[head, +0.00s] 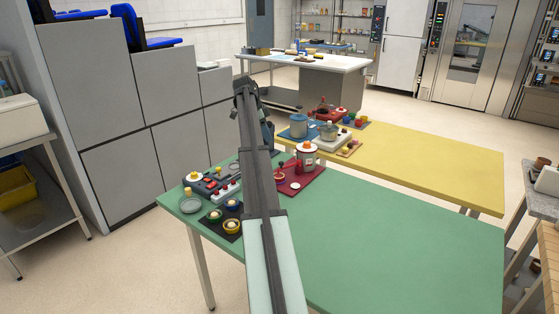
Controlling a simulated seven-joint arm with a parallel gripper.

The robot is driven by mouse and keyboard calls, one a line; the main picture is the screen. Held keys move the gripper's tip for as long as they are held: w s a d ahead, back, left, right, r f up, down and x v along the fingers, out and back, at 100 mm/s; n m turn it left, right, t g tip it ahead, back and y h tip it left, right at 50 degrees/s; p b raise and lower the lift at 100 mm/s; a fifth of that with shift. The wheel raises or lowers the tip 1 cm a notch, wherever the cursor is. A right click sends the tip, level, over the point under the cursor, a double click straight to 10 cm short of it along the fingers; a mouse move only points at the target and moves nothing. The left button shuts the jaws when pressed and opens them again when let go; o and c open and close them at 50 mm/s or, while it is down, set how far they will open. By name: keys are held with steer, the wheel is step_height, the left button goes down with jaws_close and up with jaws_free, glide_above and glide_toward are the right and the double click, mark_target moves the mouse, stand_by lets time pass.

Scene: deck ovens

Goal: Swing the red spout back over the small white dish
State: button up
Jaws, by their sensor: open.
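A red mat (314,184) lies on the green table's back edge. On it stands a white canister (307,160) with a red-orange top and a dark mark on its front. A small white dish (295,187) lies flat on the mat, in front of the canister. A small red part (280,169) shows left of the canister, close beside my arm; at this size I cannot tell whether it is the spout or which way it points. My arm crosses the middle of the picture and bends down behind itself near the mat. My gripper's fingers are hidden behind my arm.
Left of my arm are a panel of switches (208,183), a grey dish (190,204) and a black mat with several bowls (232,227). A yellow table (430,172) with pots adjoins behind. The green table's right part (410,245) is clear.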

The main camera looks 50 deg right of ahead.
mark_target(280, 163)
steer(key=x, duration=1.3)
steer(key=shift+s+d+f, duration=0.2)
steer(key=shift+f, duration=0.15)
jaws_close()
